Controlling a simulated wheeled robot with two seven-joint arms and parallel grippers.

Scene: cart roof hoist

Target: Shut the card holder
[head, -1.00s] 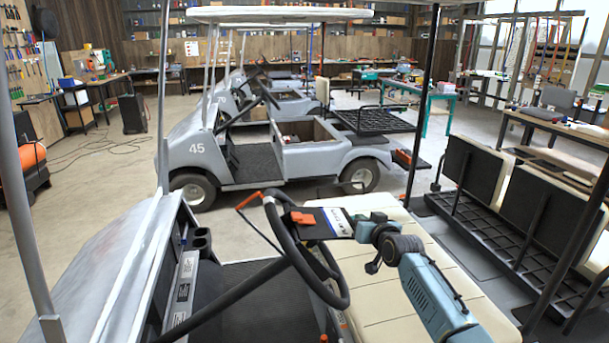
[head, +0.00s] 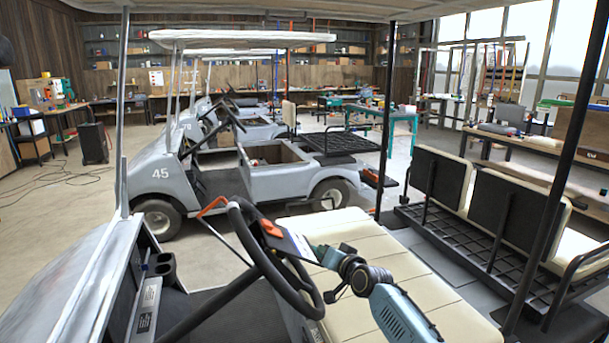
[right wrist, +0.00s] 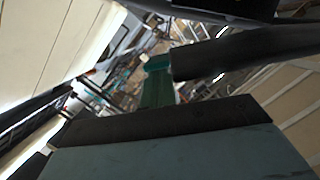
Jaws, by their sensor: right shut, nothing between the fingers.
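The card holder (head: 291,242) appears as a thin plate with a white and blue face at the steering wheel's hub, with an orange piece (head: 270,229) beside it. I cannot tell whether it is open or shut. The black steering wheel (head: 240,230) surrounds it. My right gripper (head: 322,254) is at its right side, over the cream seat, shut with nothing held; contact is unclear. In the right wrist view, a green finger (right wrist: 158,85) reaches up beside a dark rounded bar (right wrist: 240,52). My left gripper is out of view.
An orange-handled rod (head: 212,207) rises left of the wheel. The cream seat (head: 385,250) lies below my right arm. Another cart, marked 45 (head: 160,172), stands behind.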

